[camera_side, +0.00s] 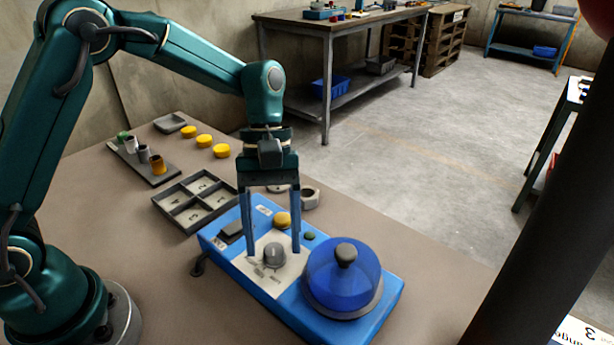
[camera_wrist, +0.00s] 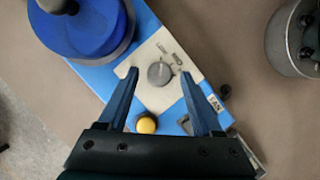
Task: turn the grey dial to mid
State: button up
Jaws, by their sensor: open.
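The grey dial (camera_side: 273,255) sits on a pale label plate on top of the blue machine (camera_side: 345,318). The dial also shows in the wrist view (camera_wrist: 159,73), with small printed marks beside it that are too small to read surely. My gripper (camera_side: 270,252) is open above the machine, its two blue fingers pointing down. In the wrist view the fingertips (camera_wrist: 160,80) lie to either side of the dial, with nothing between them gripped. I cannot tell whether the tips are level with the dial. The dial's exact pointer direction is unclear.
A blue dome (camera_side: 345,280) with a dark knob stands on the machine beside the dial. A yellow button (camera_side: 282,219) and a black rocker (camera_side: 231,232) are behind it. A numbered tray (camera_side: 196,201) and yellow discs (camera_side: 205,140) lie further back. The table's front left is clear.

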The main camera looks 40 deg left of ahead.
jog(key=shift+f, duration=0.15)
grip_shut()
jog(key=m, duration=0.2)
jog(key=m+y, duration=0.1)
jog(key=m, duration=0.1)
jog(key=shift+w+d+m+g+y, duration=0.1)
jog(key=shift+d+m+g+y, duration=0.1)
jog(key=shift+m+g+y, duration=0.15)
jog(key=shift+d+m+g+y, duration=0.15)
jog(key=shift+m+y, duration=0.2)
jog(key=shift+m, duration=0.65)
jog(key=shift+a+m+g+y, duration=0.1)
jog(key=shift+m+y, duration=0.2)
jog(key=shift+m, duration=0.65)
jog(key=shift+d, duration=0.1)
